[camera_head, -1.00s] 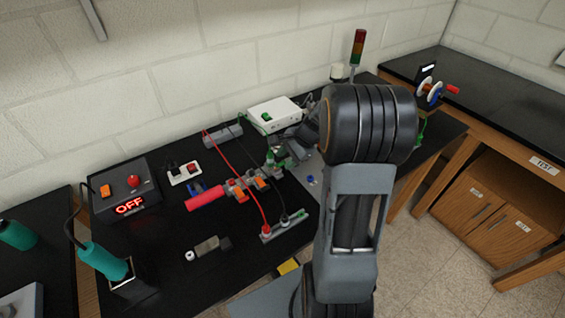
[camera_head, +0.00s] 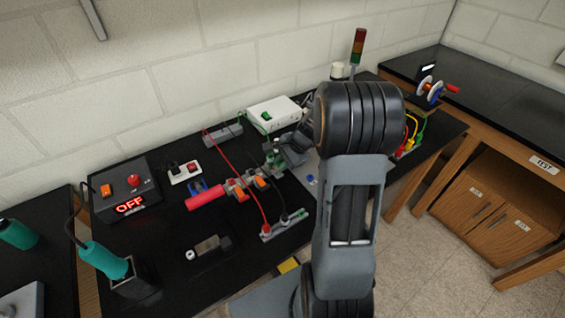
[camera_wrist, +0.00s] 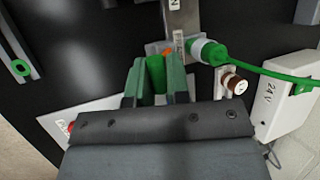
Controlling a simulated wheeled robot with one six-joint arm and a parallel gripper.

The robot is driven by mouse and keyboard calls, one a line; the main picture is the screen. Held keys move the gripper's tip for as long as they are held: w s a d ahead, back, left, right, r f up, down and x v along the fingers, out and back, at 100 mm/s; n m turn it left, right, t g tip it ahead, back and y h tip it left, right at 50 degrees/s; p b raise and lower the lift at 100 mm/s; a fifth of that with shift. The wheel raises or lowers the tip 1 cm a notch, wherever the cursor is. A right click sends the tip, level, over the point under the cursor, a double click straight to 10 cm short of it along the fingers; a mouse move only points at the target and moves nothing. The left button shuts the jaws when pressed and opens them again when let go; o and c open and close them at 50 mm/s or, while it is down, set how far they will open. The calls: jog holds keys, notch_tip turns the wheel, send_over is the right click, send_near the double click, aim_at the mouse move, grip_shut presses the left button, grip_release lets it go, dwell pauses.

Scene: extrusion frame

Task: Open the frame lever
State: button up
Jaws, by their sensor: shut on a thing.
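My gripper (camera_wrist: 157,82) is shut on a green handle (camera_wrist: 155,72), taken to be the frame lever, which stands between its two fingers in the wrist view. A small orange part (camera_wrist: 167,52) shows just beyond the fingertips. A grey metal extrusion bar (camera_wrist: 184,18) runs away from there to the top. In the head view my gripper (camera_head: 279,160) is small, at the middle of the black bench, and my arm hides part of that area. The lever's lower end and pivot are hidden by the fingers.
A green plug (camera_wrist: 212,52) with a green cable sits close right of the fingers. A white 24 V box (camera_wrist: 285,97) lies further right. Red and black cables cross the bench left of my arm, near a red cylinder (camera_head: 205,198) and control box (camera_head: 124,188).

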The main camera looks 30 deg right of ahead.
grip_shut()
jog(key=shift+f+b, duration=0.35)
jog(key=shift+b, duration=0.3)
jog(key=shift+s+f+t+b, duration=0.15)
jog(key=shift+t+b, duration=0.15)
jog(key=shift+b, duration=0.4)
jog(key=shift+s+t+b, duration=0.15)
jog(key=shift+t+b, duration=0.25)
jog(key=shift+b, duration=0.35)
jog(key=shift+r, duration=0.2)
jog(key=o, duration=0.6)
grip_release()
jog(key=shift+r, duration=0.1)
